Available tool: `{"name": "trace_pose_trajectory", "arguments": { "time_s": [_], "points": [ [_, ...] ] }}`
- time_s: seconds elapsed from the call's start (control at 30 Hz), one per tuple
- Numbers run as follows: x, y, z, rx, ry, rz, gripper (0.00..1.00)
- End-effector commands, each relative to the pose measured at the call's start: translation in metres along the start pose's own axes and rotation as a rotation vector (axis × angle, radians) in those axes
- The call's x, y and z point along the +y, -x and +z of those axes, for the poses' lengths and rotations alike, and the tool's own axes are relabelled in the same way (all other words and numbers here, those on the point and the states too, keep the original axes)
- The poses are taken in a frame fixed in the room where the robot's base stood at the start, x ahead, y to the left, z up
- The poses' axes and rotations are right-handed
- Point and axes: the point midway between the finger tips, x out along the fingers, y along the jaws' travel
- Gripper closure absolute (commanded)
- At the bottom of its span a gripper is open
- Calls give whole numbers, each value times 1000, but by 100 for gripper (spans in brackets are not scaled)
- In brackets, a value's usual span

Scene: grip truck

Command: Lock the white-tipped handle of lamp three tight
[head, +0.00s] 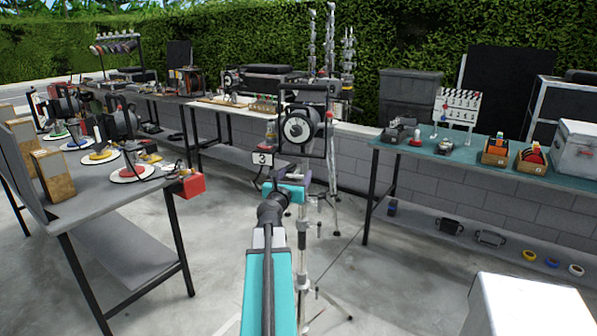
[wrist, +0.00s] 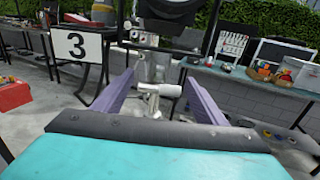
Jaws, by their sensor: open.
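Lamp three (head: 303,126) stands on a tripod stand in the middle of the head view, with a white number 3 sign (head: 262,159) at its lower left. The sign also shows at the upper left of the wrist view (wrist: 77,45). In the wrist view the pale handle (wrist: 168,90) lies roughly level across the metal fitting under the lamp, its white tip pointing right. My gripper (wrist: 158,82) is open, with one purple finger on each side of the handle. I cannot tell whether either finger touches it. In the head view my arm hides part of the stand.
A grey table (head: 95,208) with lamps and a red box (head: 187,186) stands left. A teal-topped table (head: 470,162) with a clapperboard (head: 456,107) and a metal case (head: 577,149) stands right. A white box (head: 525,305) is at the front right. Concrete floor lies open between.

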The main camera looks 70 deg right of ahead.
Motion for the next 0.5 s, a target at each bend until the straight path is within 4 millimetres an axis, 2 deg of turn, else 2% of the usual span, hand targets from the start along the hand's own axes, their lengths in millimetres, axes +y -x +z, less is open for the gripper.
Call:
{"name": "trace_pose_trajectory", "arguments": {
  "time_s": [0.2, 0.5],
  "points": [
    [0, -22, 0, 0, 0, -1, 34],
    [0, -40, 0, 0, -1, 0, 34]
  ]
}}
